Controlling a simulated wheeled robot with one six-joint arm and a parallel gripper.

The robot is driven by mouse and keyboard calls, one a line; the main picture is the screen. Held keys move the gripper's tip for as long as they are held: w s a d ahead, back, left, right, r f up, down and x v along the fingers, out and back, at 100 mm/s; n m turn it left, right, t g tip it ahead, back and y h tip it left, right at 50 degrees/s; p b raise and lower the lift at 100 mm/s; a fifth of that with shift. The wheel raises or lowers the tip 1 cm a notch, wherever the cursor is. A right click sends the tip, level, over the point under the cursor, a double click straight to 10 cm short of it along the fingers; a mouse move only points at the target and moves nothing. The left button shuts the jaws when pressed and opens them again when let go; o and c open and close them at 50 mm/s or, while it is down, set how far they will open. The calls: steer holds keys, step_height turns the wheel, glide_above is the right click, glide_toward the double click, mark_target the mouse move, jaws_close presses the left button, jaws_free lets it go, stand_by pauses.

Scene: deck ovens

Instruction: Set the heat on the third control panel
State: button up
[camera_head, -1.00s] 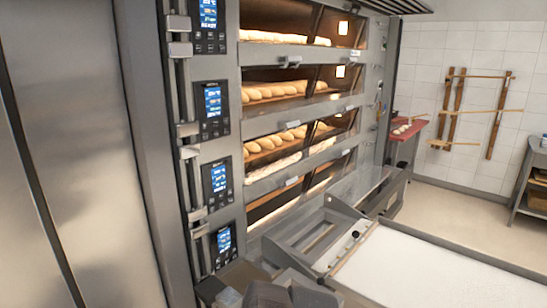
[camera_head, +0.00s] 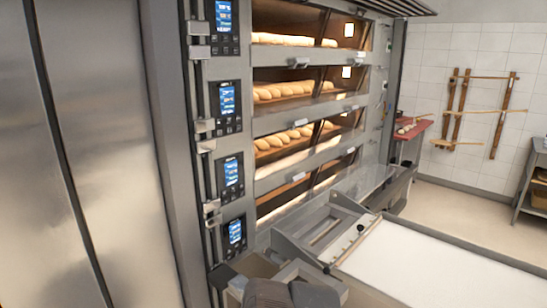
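Several dark control panels with lit blue screens run in a column down the left side of the deck oven. The third control panel from the top (camera_head: 230,176) is upright, with its screen lit and text too small to read. Another panel (camera_head: 227,106) is above it, a top panel (camera_head: 226,24) is cut by the upper edge, and a lower panel (camera_head: 235,235) is beneath. Nothing touches or covers the third panel. Grey rounded parts at the bottom edge look like my arm; no gripper fingers show.
Glass-fronted oven decks (camera_head: 297,102) hold loaves, right of the panels. Vertical rails and brackets (camera_head: 207,130) stand just left of the panels. A loader with a white belt (camera_head: 430,268) fills the lower right. A steel door (camera_head: 90,150) fills the left. Floor shows at right.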

jaws_close()
stand_by(0.5)
stand_by(1.3)
